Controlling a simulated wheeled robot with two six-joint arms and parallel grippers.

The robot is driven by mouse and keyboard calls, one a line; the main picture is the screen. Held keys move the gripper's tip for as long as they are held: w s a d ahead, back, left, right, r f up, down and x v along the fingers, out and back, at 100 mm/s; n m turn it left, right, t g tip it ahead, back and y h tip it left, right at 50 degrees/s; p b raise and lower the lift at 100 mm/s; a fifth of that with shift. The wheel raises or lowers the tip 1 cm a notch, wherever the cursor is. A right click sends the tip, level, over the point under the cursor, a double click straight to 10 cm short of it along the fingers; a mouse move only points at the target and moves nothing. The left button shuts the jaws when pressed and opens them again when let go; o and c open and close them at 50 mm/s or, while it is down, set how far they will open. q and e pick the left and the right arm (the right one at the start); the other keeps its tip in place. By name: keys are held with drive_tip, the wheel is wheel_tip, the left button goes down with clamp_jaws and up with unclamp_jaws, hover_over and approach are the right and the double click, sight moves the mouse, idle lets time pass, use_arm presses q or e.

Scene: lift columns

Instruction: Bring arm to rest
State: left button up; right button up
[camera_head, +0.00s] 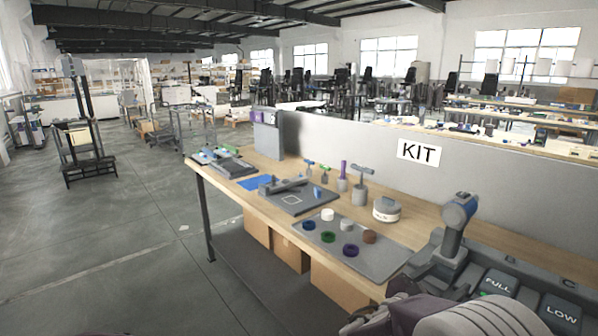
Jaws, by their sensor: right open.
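My right gripper (362,318) shows at the bottom edge of the head view, in front of the workbench's near edge. Its arm comes in from the lower right. Its jaws are open and I see nothing held between them, though the frame cuts off part of it. My left gripper is not in view.
The wooden workbench (236,181) runs along the right. It bears a grey tray (376,264) with several coloured rings, a grey fixture (300,204), a round container (386,210), a blue-grey upright tool (458,222) and bins marked FULL (497,284) and LOW (562,313). The left floor is open.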

drive_tip(key=s+d+f+m+g+y, duration=0.1)
drive_tip(key=s+d+f+m+g, duration=0.5)
drive_tip(key=s, duration=0.4)
drive_tip(key=s+a+f+m+g+y, duration=0.5)
drive_tip(key=s+a+f+m+y, duration=0.35)
drive_tip(key=s+f, duration=0.4)
drive_tip(key=w+a+f+m+t+y, duration=0.3)
drive_tip(key=w+a+m+y, duration=0.25)
drive_tip(key=a+m, duration=0.5)
wheel_tip(320, 180, up, 15)
drive_tip(key=p, duration=1.5)
drive_tip(key=shift+s+a+n+g+p, duration=0.25)
drive_tip(key=shift+a+n+g+p, duration=0.05)
drive_tip(key=shift+n, duration=0.1)
drive_tip(key=shift+f, duration=0.1)
